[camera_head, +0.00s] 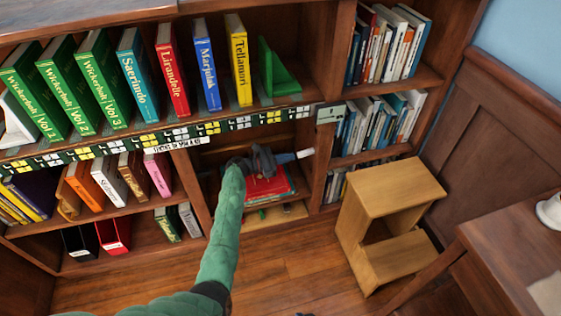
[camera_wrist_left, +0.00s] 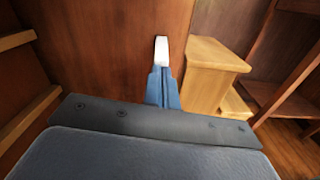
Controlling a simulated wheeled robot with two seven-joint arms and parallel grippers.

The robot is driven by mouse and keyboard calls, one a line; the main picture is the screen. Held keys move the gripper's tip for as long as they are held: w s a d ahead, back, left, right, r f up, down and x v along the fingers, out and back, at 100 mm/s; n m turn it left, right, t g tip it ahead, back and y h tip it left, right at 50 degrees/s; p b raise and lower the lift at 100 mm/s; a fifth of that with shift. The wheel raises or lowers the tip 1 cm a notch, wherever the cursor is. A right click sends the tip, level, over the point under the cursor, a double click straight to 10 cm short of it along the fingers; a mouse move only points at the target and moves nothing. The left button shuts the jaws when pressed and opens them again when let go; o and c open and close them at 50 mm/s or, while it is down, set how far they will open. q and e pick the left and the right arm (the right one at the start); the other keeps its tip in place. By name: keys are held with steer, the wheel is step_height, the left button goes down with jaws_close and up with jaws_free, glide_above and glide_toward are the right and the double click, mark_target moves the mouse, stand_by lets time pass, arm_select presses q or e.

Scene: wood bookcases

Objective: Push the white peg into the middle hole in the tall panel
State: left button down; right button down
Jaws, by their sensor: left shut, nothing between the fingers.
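My left gripper (camera_head: 298,155) reaches into the cubby under the green-and-yellow label strip and points right, at the tall wooden panel (camera_head: 317,178). In the left wrist view my left gripper (camera_wrist_left: 162,72) is shut, its blue fingers together and pointing at the tall panel (camera_wrist_left: 100,50). A white piece (camera_wrist_left: 162,48) shows at the finger ends, in front of the panel. I cannot tell whether it is the white peg or the fingertips themselves, or whether it touches the panel. No hole in the panel can be made out. My right gripper is not in view.
Red books (camera_head: 268,186) lie stacked below my left gripper in the cubby. Rows of upright books (camera_head: 130,75) fill the shelves above and to the left. A wooden step stool (camera_head: 385,215) stands right of the panel, and a desk (camera_head: 500,240) is at far right.

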arm_select(q)
steer(key=shift+d, duration=0.2)
steer(key=shift+x, duration=1.15)
stand_by(0.6)
steer(key=shift+a, duration=0.1)
steer(key=p+v, duration=0.1)
steer(key=v, duration=0.1)
steer(key=shift+s+a, duration=0.15)
steer(key=shift+a, duration=0.25)
steer(key=shift+a, duration=0.1)
